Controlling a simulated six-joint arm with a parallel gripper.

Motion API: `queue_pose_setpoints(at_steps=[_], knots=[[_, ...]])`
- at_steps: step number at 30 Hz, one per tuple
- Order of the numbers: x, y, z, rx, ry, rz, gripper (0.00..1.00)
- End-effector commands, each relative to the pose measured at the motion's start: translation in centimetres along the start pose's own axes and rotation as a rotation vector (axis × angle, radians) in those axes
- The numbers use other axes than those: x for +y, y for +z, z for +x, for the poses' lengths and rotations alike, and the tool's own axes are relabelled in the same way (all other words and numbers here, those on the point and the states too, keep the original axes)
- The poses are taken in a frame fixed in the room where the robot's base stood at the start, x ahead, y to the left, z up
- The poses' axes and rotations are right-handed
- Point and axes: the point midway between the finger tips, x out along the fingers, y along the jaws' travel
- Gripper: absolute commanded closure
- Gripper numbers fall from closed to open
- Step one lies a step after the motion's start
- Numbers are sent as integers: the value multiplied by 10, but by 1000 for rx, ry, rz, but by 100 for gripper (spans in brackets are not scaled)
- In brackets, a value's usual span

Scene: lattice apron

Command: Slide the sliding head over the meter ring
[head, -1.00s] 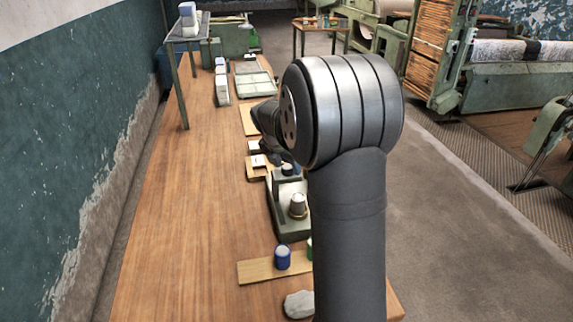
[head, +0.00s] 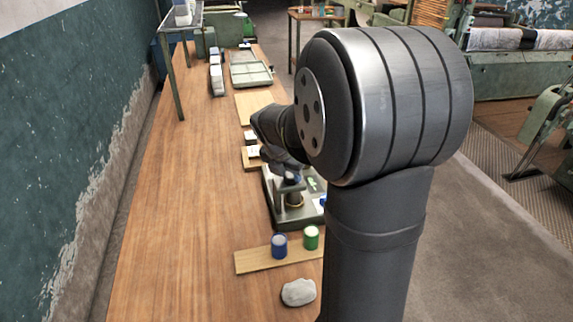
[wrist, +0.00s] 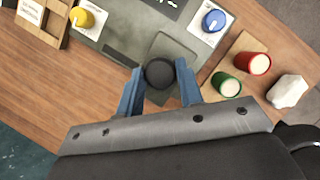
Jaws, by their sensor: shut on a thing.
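The grey-green instrument (head: 275,213) stands on the workbench. Its sliding head (head: 289,188) carries a dark round knob, which shows between my blue fingers in the wrist view (wrist: 160,72). My gripper (wrist: 160,82) is shut on this knob. In the wrist view the ring is hidden.
A wooden board (head: 250,262) holds a blue cup (head: 280,246) and a green cup (head: 311,238); a red cup (wrist: 253,64) shows in the wrist view. A pale stone (head: 298,292) lies nearby. The bench's left side is clear.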

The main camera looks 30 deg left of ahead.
Motion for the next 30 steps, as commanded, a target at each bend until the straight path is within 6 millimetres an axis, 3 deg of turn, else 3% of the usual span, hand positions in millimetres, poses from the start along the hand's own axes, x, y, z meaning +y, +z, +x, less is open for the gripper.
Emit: queue_pose_setpoints(at_steps=[9, 10, 13, 23, 26, 30], knots=[[-3, -3, -1, 4, -6, 0, 100], [-4, -3, -1, 4, -6, 0, 65], [-3, -3, -1, 4, -6, 0, 45], [-2, -2, -3, 2, -3, 0, 44], [-2, -1, -12, 0, -1, 0, 44], [-2, -1, -38, -1, 1, 1, 44]])
